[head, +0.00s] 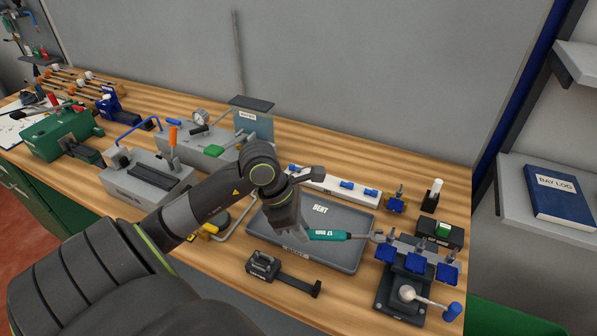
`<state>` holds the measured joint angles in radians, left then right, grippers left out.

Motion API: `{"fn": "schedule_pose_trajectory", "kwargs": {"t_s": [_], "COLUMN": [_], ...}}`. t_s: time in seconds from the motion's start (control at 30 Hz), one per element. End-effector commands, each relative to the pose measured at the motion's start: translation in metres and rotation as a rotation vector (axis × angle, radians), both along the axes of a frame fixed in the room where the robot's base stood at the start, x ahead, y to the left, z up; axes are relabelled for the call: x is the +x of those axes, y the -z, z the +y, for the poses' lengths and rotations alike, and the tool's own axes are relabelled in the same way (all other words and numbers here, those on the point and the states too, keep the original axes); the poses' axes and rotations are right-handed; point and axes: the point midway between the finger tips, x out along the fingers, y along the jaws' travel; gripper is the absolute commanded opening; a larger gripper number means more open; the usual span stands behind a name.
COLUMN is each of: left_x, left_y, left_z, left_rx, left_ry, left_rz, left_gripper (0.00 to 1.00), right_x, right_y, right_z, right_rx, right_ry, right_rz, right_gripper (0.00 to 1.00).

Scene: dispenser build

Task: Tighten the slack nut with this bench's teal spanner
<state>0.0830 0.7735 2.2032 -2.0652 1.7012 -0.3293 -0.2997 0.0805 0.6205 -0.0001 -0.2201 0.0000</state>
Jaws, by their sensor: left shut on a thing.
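My left gripper (302,231) is shut on the teal spanner (328,235), holding it by the handle end above the grey tray. The spanner points right, its metal head (371,236) close to the leftmost stud of the dark fixture (408,282). The fixture's top bar (412,250) carries several small studs with blue blocks hanging below. I cannot tell whether the spanner's jaw is around a nut or only beside it, nor which nut is slack. My right gripper is out of view.
A grey tray (345,262) marked "BENT" lies under the spanner. A dark clamp-like tool (280,275) lies in front of it. A lever with a blue grip (453,311) projects from the fixture. A white rail with blue pieces (338,187) lies behind; a black box (438,234) stands right.

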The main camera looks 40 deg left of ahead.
Motion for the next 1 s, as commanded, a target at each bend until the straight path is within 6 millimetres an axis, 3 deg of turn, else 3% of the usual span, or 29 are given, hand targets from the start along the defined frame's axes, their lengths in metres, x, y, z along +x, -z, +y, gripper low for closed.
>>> {"fn": "schedule_pose_trajectory", "kwargs": {"t_s": [1.0], "left_x": [0.013], "left_y": [0.000], "left_z": [-0.016], "left_rx": [0.000], "left_ry": [0.001], "left_rz": [-0.002], "left_gripper": [0.00], "right_x": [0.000], "right_y": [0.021], "right_z": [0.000], "right_rx": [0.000], "right_ry": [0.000], "right_rz": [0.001], "right_gripper": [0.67]}}
